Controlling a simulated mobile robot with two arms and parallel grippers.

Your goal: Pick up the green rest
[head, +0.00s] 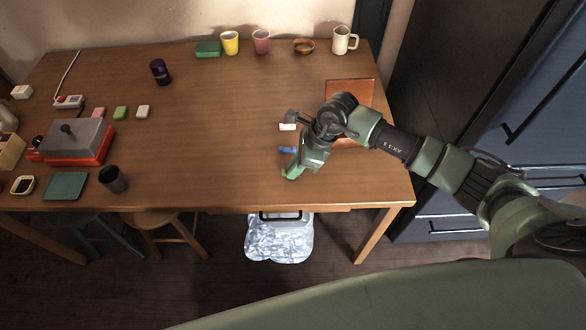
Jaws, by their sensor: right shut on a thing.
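The green rest (290,173) is a small green piece near the front edge of the wooden table, right of the middle. My right gripper (297,168) reaches down from the right and is shut on the green rest, covering part of it. I cannot tell whether the rest touches the table. A blue rest (286,149) and a white rest (287,127) lie behind it in a row, close to my right wrist. My left gripper is not in view.
A square brown board (354,93) lies partly behind my right arm. Cups, a bowl (303,46) and a white mug (343,40) stand along the back edge. A red and grey box (75,142) and a dark cup (113,179) stand at left. The table's middle is clear.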

